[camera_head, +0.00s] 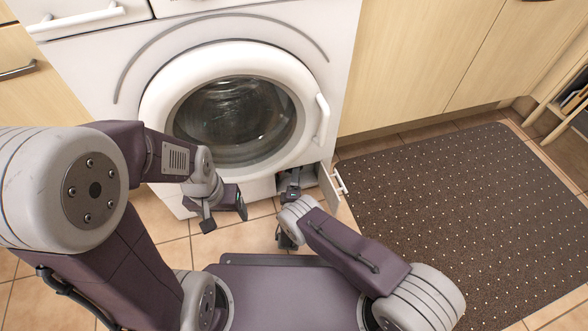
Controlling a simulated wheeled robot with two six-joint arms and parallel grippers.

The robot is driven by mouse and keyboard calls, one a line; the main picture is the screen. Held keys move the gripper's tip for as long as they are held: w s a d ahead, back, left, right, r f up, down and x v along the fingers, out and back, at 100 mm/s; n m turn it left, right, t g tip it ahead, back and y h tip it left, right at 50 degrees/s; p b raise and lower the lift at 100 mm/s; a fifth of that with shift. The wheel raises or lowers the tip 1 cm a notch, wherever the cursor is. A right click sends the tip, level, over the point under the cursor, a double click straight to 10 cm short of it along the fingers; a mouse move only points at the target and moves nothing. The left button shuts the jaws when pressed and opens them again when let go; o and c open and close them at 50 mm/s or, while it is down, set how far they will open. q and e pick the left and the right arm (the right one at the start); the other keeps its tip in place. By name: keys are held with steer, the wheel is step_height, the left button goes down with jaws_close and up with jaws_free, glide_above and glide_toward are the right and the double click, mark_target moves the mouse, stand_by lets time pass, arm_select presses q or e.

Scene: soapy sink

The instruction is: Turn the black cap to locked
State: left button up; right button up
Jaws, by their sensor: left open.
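The black cap cannot be made out. The small open hatch (328,187) at the lower right of the washing machine (335,60) is dark inside and partly covered by my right arm. My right gripper (291,185) is at the hatch opening, its dark parts blending with the shadow. I cannot tell whether it touches the cap or how its jaws stand. My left gripper (240,207) is open and empty, in front of the machine's lower front, left of the hatch and apart from it.
The round washer door (158,105) is closed above both grippers. The hatch flap stands open to the right, with a white handle (340,181). A dark dotted mat (460,200) lies on the tiled floor at the right. Wooden cabinets (410,60) stand behind it.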

steer(key=c, duration=1.4)
steer(key=shift+r+m+p, duration=0.25)
steer(key=shift+m+p, duration=0.05)
steer(key=shift+p, duration=0.35)
steer(key=m+g+p, duration=0.1)
steer(key=p, duration=0.1)
steer(key=m+p, duration=0.2)
steer(key=p, duration=0.1)
steer(key=shift+r+g+y, duration=0.2)
steer(key=shift+g+y, duration=0.2)
steer(key=shift+f+m+g+y+p, duration=0.2)
steer(key=shift+m+g+y+p, duration=0.15)
steer(key=shift+m+p, duration=0.8)
steer(key=o, duration=1.4)
